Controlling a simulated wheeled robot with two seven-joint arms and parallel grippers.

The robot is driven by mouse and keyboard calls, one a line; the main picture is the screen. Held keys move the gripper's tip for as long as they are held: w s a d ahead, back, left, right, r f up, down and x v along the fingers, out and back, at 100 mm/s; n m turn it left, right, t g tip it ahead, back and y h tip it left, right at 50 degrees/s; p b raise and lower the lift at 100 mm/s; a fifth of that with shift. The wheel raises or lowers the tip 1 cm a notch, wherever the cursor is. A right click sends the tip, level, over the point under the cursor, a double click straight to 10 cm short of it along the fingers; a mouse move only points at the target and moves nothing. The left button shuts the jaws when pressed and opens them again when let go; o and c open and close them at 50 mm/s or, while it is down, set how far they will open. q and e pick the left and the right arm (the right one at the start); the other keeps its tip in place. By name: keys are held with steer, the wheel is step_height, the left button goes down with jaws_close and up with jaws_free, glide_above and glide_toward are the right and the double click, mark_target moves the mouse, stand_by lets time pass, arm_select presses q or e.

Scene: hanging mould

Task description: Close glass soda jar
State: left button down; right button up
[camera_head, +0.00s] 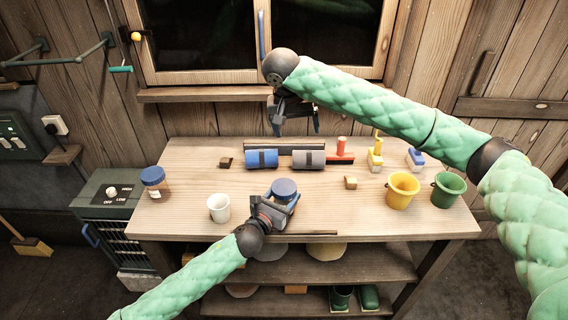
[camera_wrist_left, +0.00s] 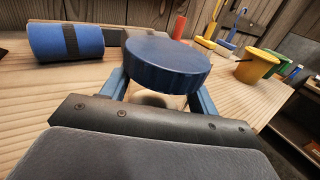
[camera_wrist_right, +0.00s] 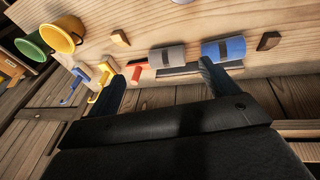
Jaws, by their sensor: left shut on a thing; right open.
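A jar with a round dark blue lid (camera_head: 284,187) stands near the table's front middle. My left gripper (camera_head: 277,207) is shut around the jar's body below the lid. In the left wrist view the blue lid (camera_wrist_left: 168,66) is over a pale body between the fingers; most of the body is hidden. I cannot tell whether the lid is fully seated. My right gripper (camera_head: 291,122) is open and empty, raised near the back of the table, away from the jar.
A white cup (camera_head: 219,208) stands left of my left gripper. Behind are a blue roll (camera_head: 262,159), a grey roll (camera_head: 309,159) and a small wooden block (camera_head: 351,183). A yellow bucket (camera_head: 402,191) and green bucket (camera_head: 447,190) stand at the right. Bare wood lies right of the held jar.

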steer(key=s+f+n, duration=0.1)
steer(key=f+n, duration=0.1)
steer(key=n, duration=0.3)
steer(key=s+f+n+g, duration=0.1)
steer(key=f+n, duration=0.2)
steer(key=n, duration=0.2)
steer(key=s+f+n+g, duration=0.1)
steer(key=s+f+n, duration=0.1)
steer(key=f+n, duration=0.1)
steer(key=shift+s+a+n+y, duration=0.1)
steer(key=shift+a+n+y, duration=0.25)
steer(key=shift+n, duration=0.55)
steer(key=n, duration=0.3)
steer(key=shift+s+a+f+y, duration=0.25)
steer(key=shift+s+a+f, duration=0.05)
steer(key=shift+a, duration=0.05)
steer(key=n, duration=0.2)
steer(key=shift+s+a+n+y, duration=0.15)
steer(key=shift+a+n+y, duration=0.15)
steer(key=shift+a, duration=0.1)
steer(key=n, duration=0.2)
steer(key=a+n, duration=0.1)
steer(key=n, duration=0.1)
steer(key=shift+s, duration=0.1)
steer(key=n, duration=0.3)
steer(key=shift+y, duration=0.3)
steer(key=shift+f, duration=0.1)
